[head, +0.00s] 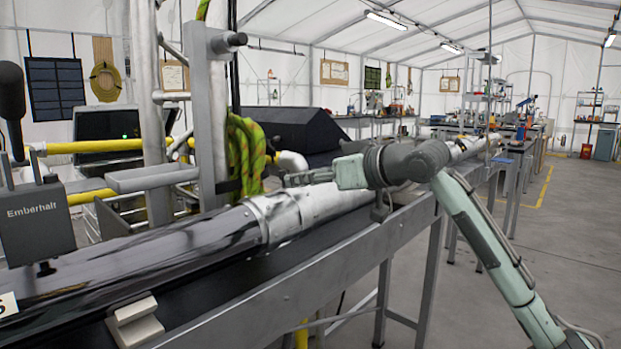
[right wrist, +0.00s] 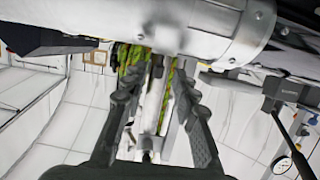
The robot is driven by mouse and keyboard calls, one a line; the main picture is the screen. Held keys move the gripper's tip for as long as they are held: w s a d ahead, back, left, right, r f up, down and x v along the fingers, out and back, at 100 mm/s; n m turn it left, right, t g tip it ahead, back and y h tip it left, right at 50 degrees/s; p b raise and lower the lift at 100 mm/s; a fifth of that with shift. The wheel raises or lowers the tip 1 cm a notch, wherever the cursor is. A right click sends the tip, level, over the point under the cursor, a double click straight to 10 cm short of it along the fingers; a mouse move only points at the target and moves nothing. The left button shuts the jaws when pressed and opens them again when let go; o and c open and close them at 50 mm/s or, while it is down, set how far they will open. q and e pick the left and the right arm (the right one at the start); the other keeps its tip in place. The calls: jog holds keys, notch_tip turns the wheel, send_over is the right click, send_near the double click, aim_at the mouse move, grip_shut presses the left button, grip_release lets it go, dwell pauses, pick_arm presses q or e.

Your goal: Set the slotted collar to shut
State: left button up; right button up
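The slotted collar appears to be the bright metal band (head: 277,219) around the long pipe, left of my right gripper. It also shows in the right wrist view (right wrist: 232,28), at the top, with round fasteners on its edge. I cannot make out its slot or whether it is open or shut. My right gripper (head: 292,180) reaches in from the right, just above and behind the pipe. In the right wrist view its two dark fingers (right wrist: 158,75) are apart with nothing held between them. They look close to the pipe, but contact is unclear. My left gripper is not in view.
The dark pipe (head: 140,262) lies along a grey metal trough (head: 290,305). A vertical post (head: 211,120) with a green-yellow rope (head: 243,155) stands behind the collar. A grey box marked Emberhalt (head: 35,218) is at left. Open floor (head: 575,230) lies at right.

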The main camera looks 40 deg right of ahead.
jog(key=shift+s+r, duration=0.15)
jog(key=shift+s, duration=0.5)
